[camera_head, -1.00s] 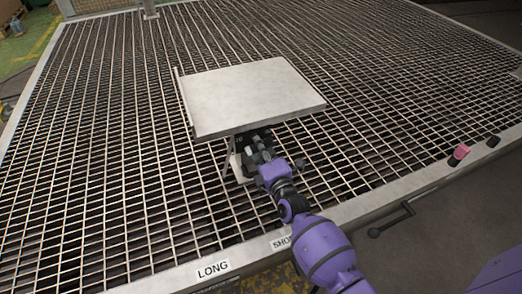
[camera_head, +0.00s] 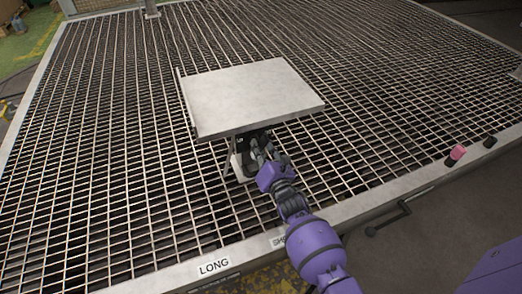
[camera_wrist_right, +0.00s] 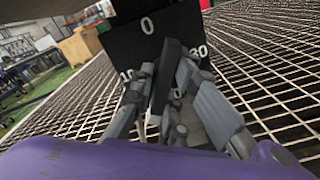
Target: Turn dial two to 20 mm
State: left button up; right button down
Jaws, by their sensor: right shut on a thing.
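The dial (camera_wrist_right: 119,48) is a black plate under the raised pale board, with white marks 0 at the top, 10 at the left and 30 at the right. Its lower part is mostly hidden by my fingers. A dark bar-shaped knob (camera_wrist_right: 168,72) stands in front of it, its upper end leaning slightly right. My right gripper (camera_wrist_right: 165,92) is shut on this knob, a grey finger on each side. In the head view my right gripper (camera_head: 257,150) is at the board's near edge, and the dial is mostly hidden. My left gripper is not in view.
The flat pale board (camera_head: 250,98) overhangs the dial. Open metal grating (camera_head: 110,150) surrounds it. Labels LONG (camera_head: 214,267) and a partly covered SHO (camera_head: 279,242) mark the front frame. A black crank handle (camera_head: 388,219) and a pink-ended block (camera_head: 456,154) are at the right.

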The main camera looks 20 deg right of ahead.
jog(key=n, duration=0.2)
jog(key=n+b, duration=0.2)
jog(key=n, duration=0.1)
jog(key=shift+s+d+f+n, duration=0.15)
jog(key=shift+d+f+n, duration=0.15)
jog(key=shift+f, duration=0.1)
jog(key=c, duration=2.1)
grip_release()
jog(key=o, duration=0.8)
jog(key=shift+r, duration=0.25)
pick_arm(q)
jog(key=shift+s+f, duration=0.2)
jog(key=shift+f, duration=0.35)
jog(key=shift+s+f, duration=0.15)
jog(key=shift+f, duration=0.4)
pick_arm(e)
jog(key=o, duration=0.7)
jog(key=shift+a+r, duration=0.1)
jog(key=shift+a, duration=0.1)
jog(key=shift+o, duration=0.2)
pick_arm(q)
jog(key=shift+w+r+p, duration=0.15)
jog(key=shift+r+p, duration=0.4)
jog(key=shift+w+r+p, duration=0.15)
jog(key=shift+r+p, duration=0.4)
pick_arm(e)
jog(key=s, duration=0.8)
jog(key=shift+s+d, duration=0.15)
jog(key=shift+s, duration=0.25)
